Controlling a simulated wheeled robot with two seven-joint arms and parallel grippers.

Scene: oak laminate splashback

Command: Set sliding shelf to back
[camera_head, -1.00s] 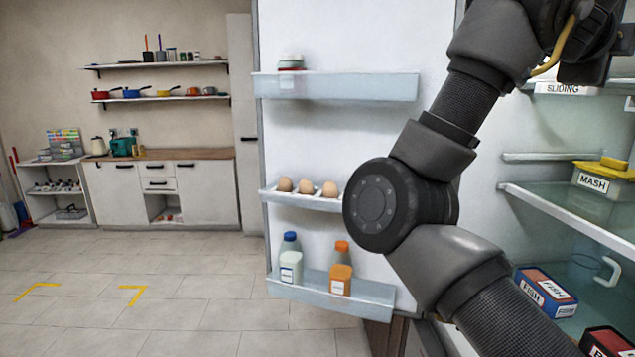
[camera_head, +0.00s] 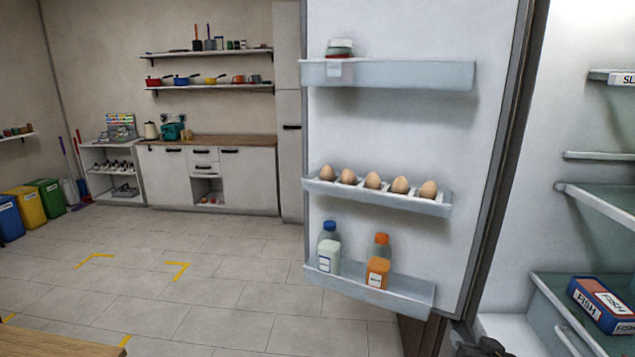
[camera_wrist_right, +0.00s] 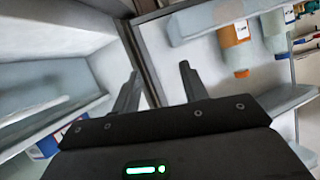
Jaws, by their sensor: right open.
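The sliding shelf (camera_head: 603,75) shows only as a front corner at the right edge of the head view, high in the open fridge. Its label is cut off after the first letters, and the rest of the shelf is outside the picture. My right gripper (camera_wrist_right: 160,82) is open and empty in the right wrist view, with its two dark fingers apart near the fridge door's edge. In the head view only a dark part of my right arm shows at the bottom, well below the shelf. My left gripper is not in view.
The open fridge door (camera_head: 400,130) holds eggs (camera_head: 373,180), a white bottle (camera_head: 329,255) and an orange bottle (camera_head: 378,270). A lower glass shelf (camera_head: 610,205) stands above a fish box (camera_head: 603,305). The floor (camera_head: 220,285) left of the door is clear.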

